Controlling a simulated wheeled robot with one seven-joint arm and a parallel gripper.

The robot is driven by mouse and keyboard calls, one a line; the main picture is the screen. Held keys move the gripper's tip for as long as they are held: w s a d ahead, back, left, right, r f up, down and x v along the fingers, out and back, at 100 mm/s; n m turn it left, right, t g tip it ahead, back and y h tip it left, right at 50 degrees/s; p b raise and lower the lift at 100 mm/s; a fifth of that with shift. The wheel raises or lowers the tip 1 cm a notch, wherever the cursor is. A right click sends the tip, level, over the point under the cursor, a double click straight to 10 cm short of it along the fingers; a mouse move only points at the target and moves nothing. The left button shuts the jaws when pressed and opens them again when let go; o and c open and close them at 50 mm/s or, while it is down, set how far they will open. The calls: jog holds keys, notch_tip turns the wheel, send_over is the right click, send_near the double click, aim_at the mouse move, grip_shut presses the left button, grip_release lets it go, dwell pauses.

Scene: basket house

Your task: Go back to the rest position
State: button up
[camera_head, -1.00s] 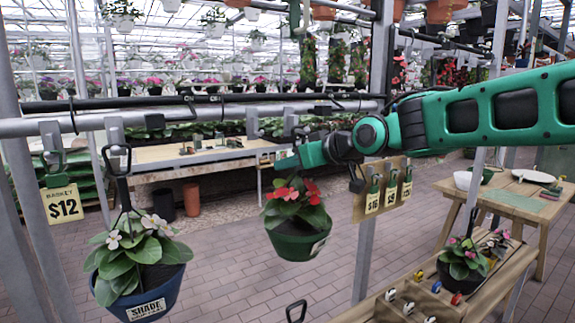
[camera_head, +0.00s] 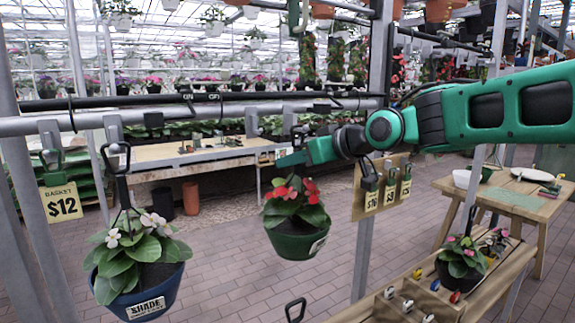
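My green arm reaches in from the right, and my gripper (camera_head: 292,158) is at its left end, in front of the metal rail (camera_head: 230,113). It is small and seen from the side, so I cannot tell whether its fingers are open or shut. A dark green basket (camera_head: 295,243) with red flowers hangs just below it, apart from the gripper as far as I can see. A blue basket (camera_head: 150,290) with white flowers and a "SHADE" label hangs at the left from a black hanger (camera_head: 117,160).
A "$12" tag (camera_head: 62,203) hangs at far left. A tag board (camera_head: 382,186) is fixed to a post (camera_head: 363,260) below my arm. A wooden tray (camera_head: 400,305) with a dark pot (camera_head: 461,268) stands at lower right, a wooden table (camera_head: 505,205) behind. The paved floor is open in the middle.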

jog(key=v, duration=0.8)
jog(key=s+d+f+m+g+h, duration=0.2)
jog(key=s+d+f+m+h, duration=0.25)
jog(key=d+f, duration=0.65)
jog(key=s+d+f+m+g+h, duration=0.1)
jog(key=s+d+f+m+h, duration=0.5)
jog(key=d, duration=0.9)
jog(key=s+d+f+m+g, duration=0.2)
jog(key=s+d+f, duration=0.3)
jog(key=s, duration=0.6)
jog(key=s+d+f+m+g+y, duration=0.1)
jog(key=s+d+f+m+g, duration=0.1)
jog(key=s+d+f+g, duration=0.2)
jog(key=s+d+f, duration=0.1)
jog(key=s+f, duration=0.2)
jog(key=s, duration=0.5)
jog(key=shift+m+g, duration=0.35)
jog(key=shift+g, duration=0.05)
jog(key=shift+w, duration=0.1)
jog(key=shift+w+f, duration=0.3)
jog(key=shift+w, duration=0.3)
